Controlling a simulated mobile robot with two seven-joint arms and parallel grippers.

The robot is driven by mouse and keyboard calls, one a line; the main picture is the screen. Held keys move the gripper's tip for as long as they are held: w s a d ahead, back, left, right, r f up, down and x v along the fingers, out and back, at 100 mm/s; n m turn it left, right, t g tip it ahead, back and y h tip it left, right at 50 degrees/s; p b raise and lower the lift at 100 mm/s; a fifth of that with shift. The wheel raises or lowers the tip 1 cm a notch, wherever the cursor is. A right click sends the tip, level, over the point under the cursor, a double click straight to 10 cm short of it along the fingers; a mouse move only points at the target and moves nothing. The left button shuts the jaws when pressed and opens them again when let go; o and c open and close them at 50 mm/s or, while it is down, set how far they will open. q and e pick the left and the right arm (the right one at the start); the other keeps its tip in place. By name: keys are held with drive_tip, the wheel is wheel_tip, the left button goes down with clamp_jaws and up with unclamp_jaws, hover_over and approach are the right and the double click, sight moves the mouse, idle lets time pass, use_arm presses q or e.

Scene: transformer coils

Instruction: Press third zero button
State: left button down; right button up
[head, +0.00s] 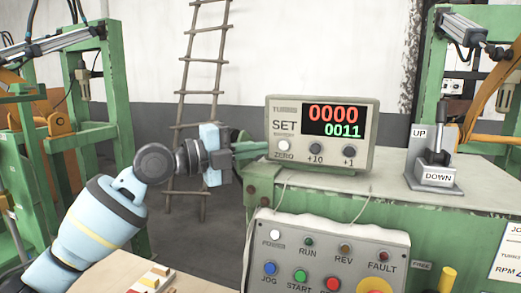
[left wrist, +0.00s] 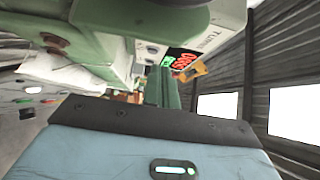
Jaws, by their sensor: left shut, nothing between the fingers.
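A beige counter box (head: 322,134) stands on the green machine's top. Its display shows red 0000 above green 0011. The white ZERO button (head: 284,146) is at its lower left, beside the dark +10 (head: 315,148) and +1 (head: 348,151) buttons. My left gripper (head: 264,149) is shut and empty. Its green fingers point right, with the tips by the box's left edge, just left of the ZERO button; I cannot tell whether they touch. In the left wrist view the green fingers (left wrist: 162,88) reach toward the tilted display (left wrist: 185,61). My right gripper is not in view.
A control panel (head: 330,250) with several coloured buttons sits below the box. An UP/DOWN lever switch (head: 434,165) stands to the right on the machine top (head: 385,180). A ladder (head: 203,90) leans behind my left arm. A wooden board (head: 125,275) is at the lower left.

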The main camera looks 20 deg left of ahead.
use_arm(q)
drive_tip(key=b+v, duration=0.1)
drive_tip(key=v, duration=0.6)
drive_tip(key=shift+f+b, duration=0.35)
idle(0.4)
